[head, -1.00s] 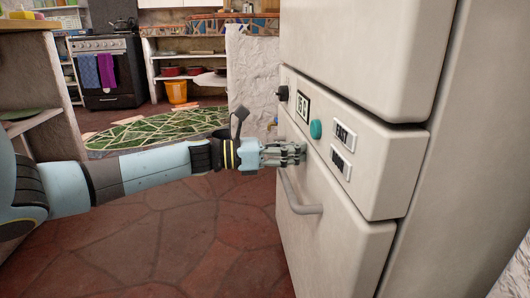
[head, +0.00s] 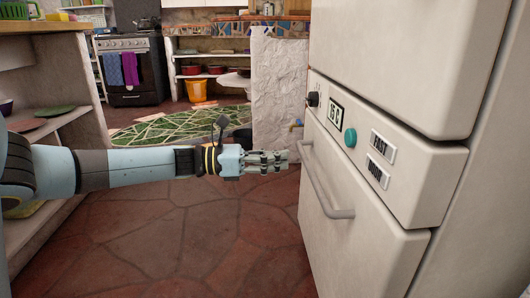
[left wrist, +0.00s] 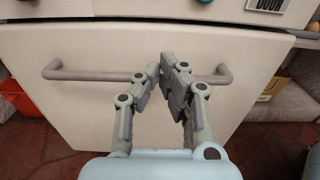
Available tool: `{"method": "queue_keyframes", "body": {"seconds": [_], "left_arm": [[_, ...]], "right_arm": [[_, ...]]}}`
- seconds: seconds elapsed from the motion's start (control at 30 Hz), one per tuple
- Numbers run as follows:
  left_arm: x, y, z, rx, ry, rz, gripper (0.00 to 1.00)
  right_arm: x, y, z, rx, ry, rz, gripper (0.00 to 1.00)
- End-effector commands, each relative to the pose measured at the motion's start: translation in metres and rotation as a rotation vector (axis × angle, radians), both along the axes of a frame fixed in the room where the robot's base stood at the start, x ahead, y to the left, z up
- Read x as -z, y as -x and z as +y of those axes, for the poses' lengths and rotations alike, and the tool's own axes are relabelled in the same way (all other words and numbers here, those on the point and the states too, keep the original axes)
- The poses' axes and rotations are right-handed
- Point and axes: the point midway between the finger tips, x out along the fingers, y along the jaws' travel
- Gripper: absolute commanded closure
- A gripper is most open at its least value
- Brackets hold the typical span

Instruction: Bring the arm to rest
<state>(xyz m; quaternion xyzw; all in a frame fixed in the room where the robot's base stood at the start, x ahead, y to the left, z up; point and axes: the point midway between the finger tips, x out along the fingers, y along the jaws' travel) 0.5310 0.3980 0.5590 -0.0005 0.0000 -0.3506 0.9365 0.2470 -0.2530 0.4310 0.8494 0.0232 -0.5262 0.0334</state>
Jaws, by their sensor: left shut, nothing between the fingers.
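My left arm (head: 130,168) reaches in from the left in the head view, nearly level. Its gripper (head: 277,160) is shut and empty, a little to the left of the white fridge (head: 390,230) and apart from it. In the left wrist view the gripper's fingertips (left wrist: 168,65) meet in front of the drawer handle (left wrist: 95,76), with nothing between them. The handle (head: 325,190) also shows in the head view, on a closed lower drawer. My right gripper is not in view.
The fridge panel carries a black knob (head: 313,99), a display (head: 335,115), a teal button (head: 350,138) and label plates (head: 382,147). A shelf unit (head: 60,120) stands at the left. Red stone floor (head: 210,240) is open below the arm. A stove (head: 130,70) stands far back.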

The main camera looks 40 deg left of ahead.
Motion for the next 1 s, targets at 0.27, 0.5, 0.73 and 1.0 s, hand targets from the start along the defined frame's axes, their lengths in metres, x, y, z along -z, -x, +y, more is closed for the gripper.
{"method": "queue_keyframes", "body": {"seconds": [0.27,0.5,0.73,1.0], "left_arm": [[-0.001,0.018,0.015,0.000,0.000,-0.001,1.00],[0.000,0.019,0.017,0.000,0.000,0.000,1.00],[0.028,0.042,0.009,-0.008,0.029,0.055,1.00],[0.072,0.112,-0.088,-0.210,0.447,0.327,1.00]], "right_arm": [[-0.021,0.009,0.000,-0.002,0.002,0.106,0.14],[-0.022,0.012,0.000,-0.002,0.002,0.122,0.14],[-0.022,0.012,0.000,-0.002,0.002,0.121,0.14],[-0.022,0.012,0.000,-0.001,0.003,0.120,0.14]]}}
